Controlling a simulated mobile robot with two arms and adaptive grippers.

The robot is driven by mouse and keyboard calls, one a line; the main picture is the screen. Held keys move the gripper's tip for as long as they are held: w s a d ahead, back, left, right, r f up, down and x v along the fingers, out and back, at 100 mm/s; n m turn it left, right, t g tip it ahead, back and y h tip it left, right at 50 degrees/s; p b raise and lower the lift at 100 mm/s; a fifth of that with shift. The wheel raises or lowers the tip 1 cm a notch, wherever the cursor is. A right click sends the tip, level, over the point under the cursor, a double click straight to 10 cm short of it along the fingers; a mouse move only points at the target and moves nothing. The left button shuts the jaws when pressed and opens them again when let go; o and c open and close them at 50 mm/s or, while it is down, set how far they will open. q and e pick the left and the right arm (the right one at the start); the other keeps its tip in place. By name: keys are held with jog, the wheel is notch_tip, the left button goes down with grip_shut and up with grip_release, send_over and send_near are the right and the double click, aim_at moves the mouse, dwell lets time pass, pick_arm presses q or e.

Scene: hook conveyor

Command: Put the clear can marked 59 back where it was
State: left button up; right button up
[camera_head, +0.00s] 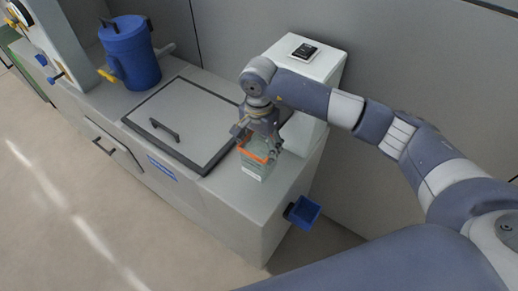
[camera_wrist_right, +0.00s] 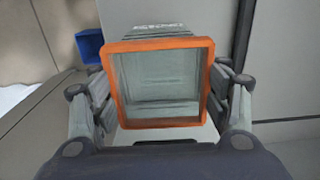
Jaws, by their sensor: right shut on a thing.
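A clear square can (camera_head: 254,166) with an orange rim is at the front right end of the grey counter, below my right gripper (camera_head: 258,145). In the right wrist view, I look down into the can (camera_wrist_right: 160,85), and it looks empty. The fingers of my right gripper (camera_wrist_right: 160,108) are on both sides of it, shut on it. The can is upright; I cannot tell whether its base touches the counter. Its label is too small to read. My left gripper is not in view.
A hatch lid (camera_head: 185,118) with a black handle lies left of the can. A white box (camera_head: 306,68) with a small black device stands behind. A blue bucket (camera_head: 130,52) is at the back left. A small blue bin (camera_head: 302,212) juts from the counter's right side.

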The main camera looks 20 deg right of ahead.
notch_tip(320, 180, down, 3)
jog(key=shift+a+p, duration=0.1)
jog(key=shift+p, duration=0.85)
jog(key=shift+w+f, duration=0.1)
jog(key=shift+f, duration=0.25)
jog(key=o, duration=1.7)
jog(key=shift+b, duration=0.3)
jog(key=o, duration=0.4)
jog(key=shift+c, duration=0.2)
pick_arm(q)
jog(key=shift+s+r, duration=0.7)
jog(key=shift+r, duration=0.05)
